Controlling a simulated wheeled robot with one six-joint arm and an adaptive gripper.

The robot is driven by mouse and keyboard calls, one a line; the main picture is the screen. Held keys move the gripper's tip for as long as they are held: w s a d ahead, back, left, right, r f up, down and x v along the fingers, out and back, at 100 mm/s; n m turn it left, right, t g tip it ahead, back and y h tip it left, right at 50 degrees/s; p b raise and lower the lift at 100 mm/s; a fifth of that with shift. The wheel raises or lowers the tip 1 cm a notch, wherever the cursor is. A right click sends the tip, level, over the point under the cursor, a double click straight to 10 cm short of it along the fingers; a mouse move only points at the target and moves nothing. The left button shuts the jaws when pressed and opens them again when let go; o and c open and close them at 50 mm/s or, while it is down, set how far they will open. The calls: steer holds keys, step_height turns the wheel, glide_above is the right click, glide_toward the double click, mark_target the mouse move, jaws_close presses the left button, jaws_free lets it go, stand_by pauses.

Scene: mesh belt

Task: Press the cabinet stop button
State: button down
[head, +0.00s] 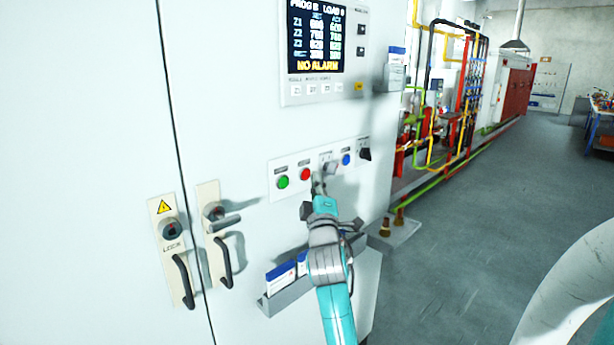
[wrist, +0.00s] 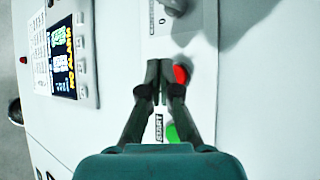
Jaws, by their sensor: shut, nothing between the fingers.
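The red stop button (head: 305,174) sits on a white button strip on the cabinet front, just right of the green start button (head: 282,182). In the wrist view the red button (wrist: 181,74) lies beside my fingertips, on their right side and partly hidden by them. The green button (wrist: 173,132) shows partly behind a finger. My gripper (head: 318,182) is shut and empty, with its fingertips close to the strip just right of the red button. It also shows in the wrist view (wrist: 158,70). I cannot tell whether the tips touch the panel.
A blue button (head: 346,159) and a black knob (head: 365,154) are further right on the strip. A display (head: 316,38) reading "NO ALARM" is above. A document holder (head: 290,298) and door handles (head: 182,281) stick out below and left. Open floor lies right.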

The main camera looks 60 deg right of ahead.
steer(key=shift+w, duration=0.1)
steer(key=shift+w+d, duration=0.1)
steer(key=shift+w, duration=0.2)
steer(key=shift+w+d, duration=0.1)
steer(key=shift+w, duration=0.35)
stand_by(0.8)
steer(key=shift+s, duration=0.15)
steer(key=shift+s+a, duration=0.25)
steer(key=shift+s, duration=0.45)
steer(key=shift+s, duration=0.1)
steer(key=s, duration=0.2)
steer(key=s+a, duration=0.1)
steer(key=s, duration=0.1)
steer(key=shift+s, duration=0.35)
steer(key=shift+a, duration=0.1)
stand_by(0.8)
